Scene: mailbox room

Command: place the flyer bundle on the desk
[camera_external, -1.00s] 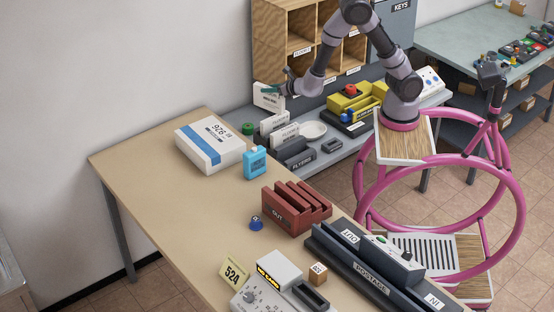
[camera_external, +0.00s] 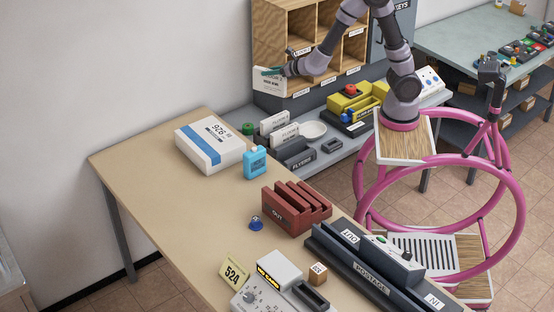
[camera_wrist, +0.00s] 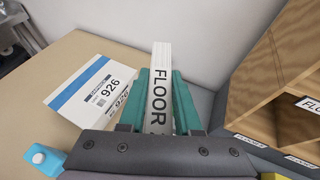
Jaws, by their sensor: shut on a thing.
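A white flyer bundle (camera_external: 268,82) is held upright in my gripper (camera_external: 272,71), in front of the left edge of the pigeonhole unit. In the wrist view the flyer bundle (camera_wrist: 160,85), lettered "FLOOR", stands between the two green fingers of my gripper (camera_wrist: 161,100), which are shut on it. The rest of its lettering is hidden by the gripper. The tan desk (camera_external: 150,160) lies lower and to the left in the external view, apart from the bundle. In the wrist view the desk (camera_wrist: 60,55) shows at the left.
On the desk are a white box (camera_external: 210,143) marked 926, a blue bottle (camera_external: 255,162), a red sorter (camera_external: 297,206) and a postage machine (camera_external: 365,265). Other flyers (camera_external: 280,127) stand in a dark holder (camera_external: 296,153) on the grey bench. The desk's left middle is clear.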

